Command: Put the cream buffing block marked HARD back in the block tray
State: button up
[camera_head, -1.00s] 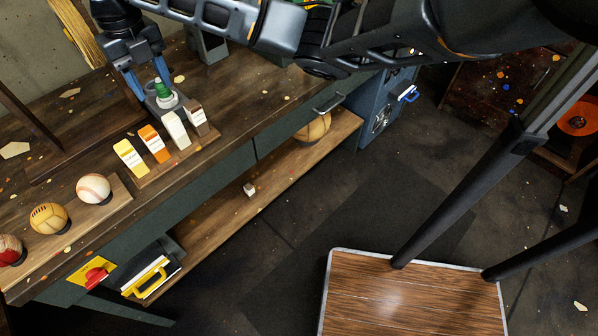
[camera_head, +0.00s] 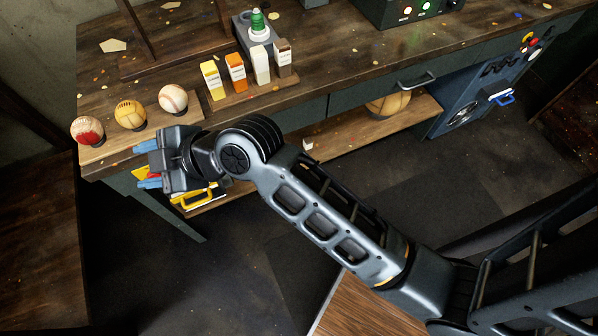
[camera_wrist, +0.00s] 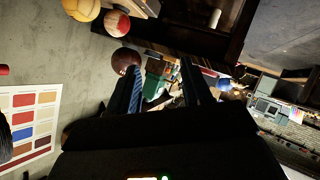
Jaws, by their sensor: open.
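A small whitish block (camera_head: 307,144) lies on the low wooden shelf under the bench. It is the likeliest cream block, but I cannot read a mark on it. My gripper (camera_head: 148,165) is open and empty, at the bench's left front edge, pointing left. It is well left of the whitish block, with my forearm passing in front of the shelf. In the wrist view my gripper (camera_wrist: 162,70) shows two fingers apart, with no block between them.
Three balls, including a baseball (camera_head: 173,99), sit on a wooden stand near my gripper. A larger ball (camera_head: 388,104) rests on the low shelf. A yellow-handled item (camera_head: 192,198) is below my gripper.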

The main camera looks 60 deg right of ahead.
jog(key=s+d+f+m+t+h, duration=0.15)
jog(key=s+m, duration=0.35)
jog(key=s, duration=0.6)
jog(key=s+d+f+m+h, duration=0.1)
jog(key=s+d+m+h, duration=0.3)
jog(key=s, duration=0.7)
jog(key=s+d+r+m+t, duration=0.1)
jog(key=s+d+r, duration=0.1)
jog(key=s+r, duration=0.2)
jog(key=s+d+r+m+t, duration=0.1)
jog(key=s+d+r, duration=0.2)
jog(key=s, duration=0.6)
jog(key=shift+d+r, duration=0.25)
jog(key=shift+r, duration=0.65)
